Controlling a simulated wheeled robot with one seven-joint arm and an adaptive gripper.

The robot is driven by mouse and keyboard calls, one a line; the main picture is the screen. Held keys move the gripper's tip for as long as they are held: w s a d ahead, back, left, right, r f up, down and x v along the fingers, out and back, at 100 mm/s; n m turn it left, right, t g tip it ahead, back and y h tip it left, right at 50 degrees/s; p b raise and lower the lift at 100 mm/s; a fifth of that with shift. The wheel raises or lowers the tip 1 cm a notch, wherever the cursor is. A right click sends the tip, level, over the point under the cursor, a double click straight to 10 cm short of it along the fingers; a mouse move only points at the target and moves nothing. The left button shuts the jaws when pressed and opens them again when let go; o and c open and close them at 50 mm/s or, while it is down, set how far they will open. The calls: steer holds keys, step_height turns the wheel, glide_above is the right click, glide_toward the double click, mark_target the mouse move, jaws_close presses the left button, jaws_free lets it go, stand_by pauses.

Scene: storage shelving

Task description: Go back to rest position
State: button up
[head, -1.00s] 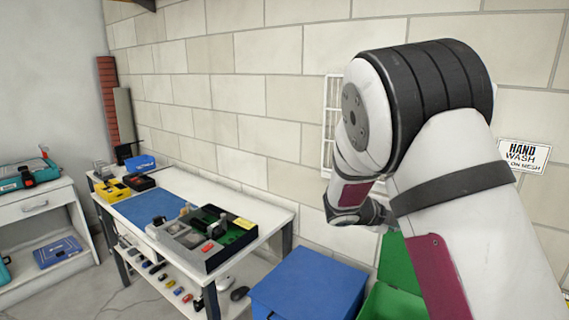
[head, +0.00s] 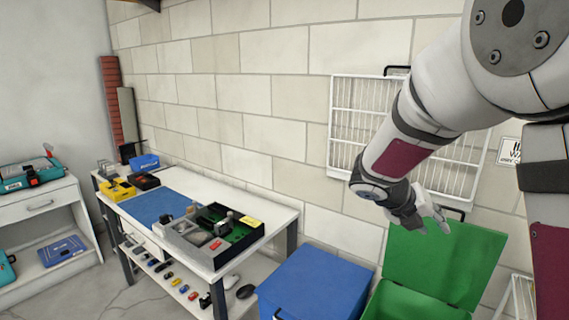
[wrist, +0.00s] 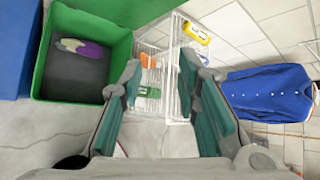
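My gripper (wrist: 165,105) shows in the wrist view with its two teal-padded fingers spread apart and nothing between them. In the head view my gripper (head: 432,215) hangs at the end of my bent arm, in front of the open green lid at the right; its fingers are small there. In the wrist view a green bin (wrist: 122,62) stands open to the left of the fingers, with a purple and pale item (wrist: 82,48) inside on its dark floor.
A white workbench (head: 285,212) with a grey-green tray (head: 190,252) stands at left. A blue box (head: 315,280) sits between it and the green bin (head: 415,303). A white wire rack (head: 345,125) hangs on the wall. Blue clothing (wrist: 265,92) shows in the wrist view.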

steer(key=s+a+r+m+y, duration=0.1)
steer(key=s+a+m+y, duration=0.2)
steer(key=s+m, duration=0.7)
steer(key=s+a+r+m+y, duration=0.2)
steer(key=s+a+m, duration=0.3)
steer(key=s+m, duration=0.5)
steer(key=s+a+r+m+y, duration=0.1)
steer(key=s+a+m+y, duration=0.3)
steer(key=s+m, duration=0.6)
steer(key=shift+a+r+m+t+y, duration=0.3)
steer(key=shift+a+r+m+y, duration=0.15)
steer(key=shift+m, duration=0.75)
